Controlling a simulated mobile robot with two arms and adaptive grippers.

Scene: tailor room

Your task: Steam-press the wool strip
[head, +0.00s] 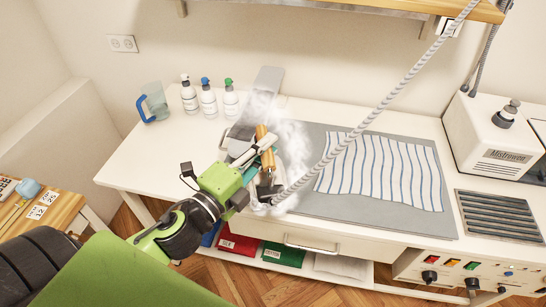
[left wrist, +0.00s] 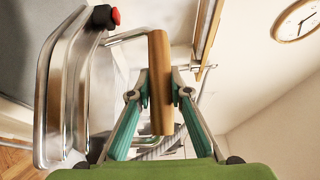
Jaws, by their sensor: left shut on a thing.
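My left gripper (head: 262,160) is shut on the wooden handle (left wrist: 160,85) of the steam iron. The iron's metal body (left wrist: 68,95) fills the left of the left wrist view, with a red knob (left wrist: 115,16). In the head view the iron is at the left end of the grey pressing mat (head: 390,219), partly hidden by my gripper and white steam (head: 292,145). I cannot make out a separate wool strip; steam, iron and gripper cover that spot. A white cloth with blue stripes (head: 380,172) lies flat on the mat. My right gripper is not in view.
A grey ribbed hose (head: 375,112) runs from the iron to the upper right. A blue-handled jug (head: 153,103) and three pump bottles (head: 208,99) stand at the back left. A grey board (head: 268,82) is behind the iron. A white steam unit (head: 493,135) and slatted rest (head: 500,215) are at right.

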